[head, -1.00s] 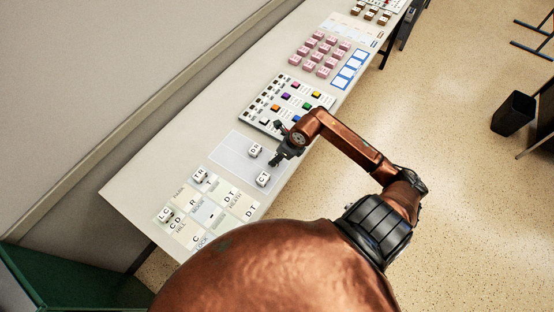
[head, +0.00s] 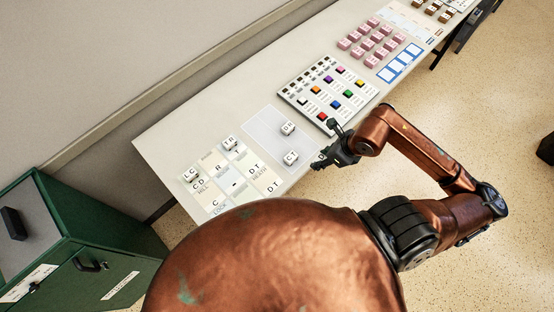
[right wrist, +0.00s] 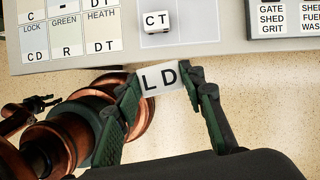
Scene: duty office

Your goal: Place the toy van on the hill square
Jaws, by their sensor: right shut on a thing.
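I see no shape that I can make out as a toy van; the loose pieces are white lettered cubes. My right gripper (head: 324,160) is shut on a white block marked LD (right wrist: 160,79), held in front of the table's near edge. The hill square (head: 203,189), labelled HILL with CD printed on it, is at the left of the card grid, far left of this gripper. A cube marked LC (head: 190,175) stands at its upper edge. A CT cube (head: 291,158) stands on the grey mat (head: 262,128), also in the right wrist view (right wrist: 157,20).
A TR cube (head: 229,143) stands on the grid and a DR cube (head: 288,128) on the mat. A board with coloured pieces (head: 327,91) and pink blocks (head: 371,37) lie farther along the table. A green cabinet (head: 80,240) stands at lower left.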

